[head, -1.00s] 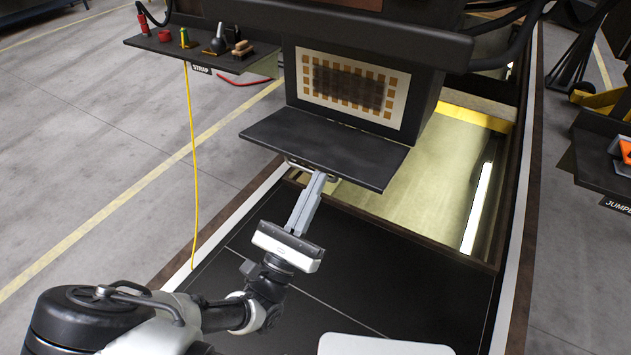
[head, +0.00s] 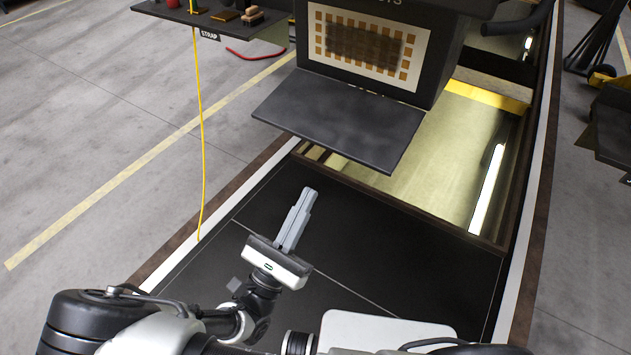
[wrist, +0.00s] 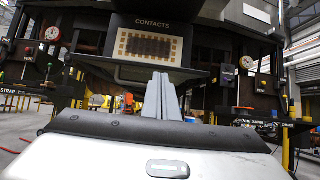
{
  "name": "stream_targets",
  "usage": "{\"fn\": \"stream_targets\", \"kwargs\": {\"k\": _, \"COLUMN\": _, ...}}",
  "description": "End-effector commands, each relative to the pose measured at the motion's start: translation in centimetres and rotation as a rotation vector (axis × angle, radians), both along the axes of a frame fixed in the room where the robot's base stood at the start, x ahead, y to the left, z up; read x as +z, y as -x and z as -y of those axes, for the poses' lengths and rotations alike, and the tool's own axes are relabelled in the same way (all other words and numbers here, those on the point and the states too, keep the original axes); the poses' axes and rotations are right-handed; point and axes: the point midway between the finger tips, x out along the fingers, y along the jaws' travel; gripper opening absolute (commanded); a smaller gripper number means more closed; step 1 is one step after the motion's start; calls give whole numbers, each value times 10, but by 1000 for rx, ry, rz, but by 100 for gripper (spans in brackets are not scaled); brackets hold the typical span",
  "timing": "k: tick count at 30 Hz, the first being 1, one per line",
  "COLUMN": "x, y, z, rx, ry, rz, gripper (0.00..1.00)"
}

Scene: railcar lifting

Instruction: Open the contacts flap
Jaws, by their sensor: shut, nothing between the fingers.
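The contacts flap (head: 342,118) is a dark plate hinged at its lower edge and folded down to stick out toward me. The opening above it shows a cream contact panel (head: 366,47) with copper squares and a dark smudged middle. In the wrist view the panel (wrist: 150,46) sits under the word CONTACTS, with the flap (wrist: 160,69) below it and a handle bar at the flap's front. My gripper (head: 306,196) is shut and empty. It is in front of and below the flap, apart from it, over the black floor.
A shelf (head: 225,19) marked STRAP holds small items at the upper left, with a yellow cord (head: 202,150) hanging from it. A lit pit (head: 450,150) with wooden edges lies right of the flap. Another dark shelf (head: 612,130) stands at the right edge.

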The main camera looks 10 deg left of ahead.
Motion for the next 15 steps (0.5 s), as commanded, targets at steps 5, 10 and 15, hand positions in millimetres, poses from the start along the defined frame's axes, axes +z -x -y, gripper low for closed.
{"fn": "stream_targets", "kwargs": {"k": 5, "x": -10, "y": 12, "z": -5, "rx": 0, "ry": 1, "rz": -1, "gripper": 0}}
{"fn": "stream_targets", "kwargs": {"k": 10, "x": -11, "y": 14, "z": -6, "rx": -1, "ry": 1, "rz": 0, "gripper": 0}}
{"fn": "stream_targets", "kwargs": {"k": 15, "x": -3, "y": 8, "z": 8, "rx": -61, "ry": -50, "rz": -20, "gripper": 0}}
